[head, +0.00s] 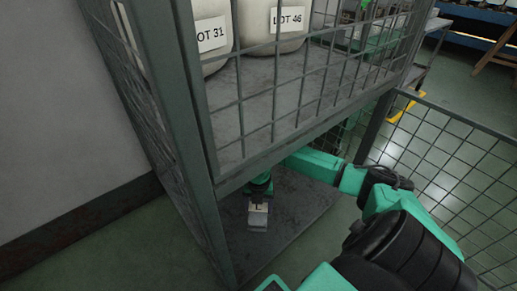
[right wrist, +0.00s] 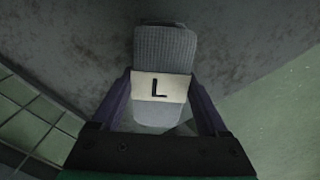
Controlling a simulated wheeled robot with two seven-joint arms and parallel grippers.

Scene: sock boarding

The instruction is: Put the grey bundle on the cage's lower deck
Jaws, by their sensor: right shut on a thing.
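The grey bundle (head: 257,222) has a pale band marked "L" and is at the lower level of the cage (head: 186,110). In the right wrist view the bundle (right wrist: 165,45) lies between the two fingers of my right gripper (right wrist: 160,98), which is shut on it. In the head view the right gripper (head: 261,188) reaches in under the upper deck. The lower deck (head: 300,212) is a bare grey plate beneath the bundle. I cannot tell whether the bundle touches it. My left gripper is not in view.
White containers marked LOT 31 (head: 211,38) and LOT 46 (head: 290,22) stand on the upper deck (head: 290,88) behind mesh. A cage post (head: 193,130) stands left of my right arm. An open mesh door (head: 440,150) is at the right. The lower deck around the bundle is clear.

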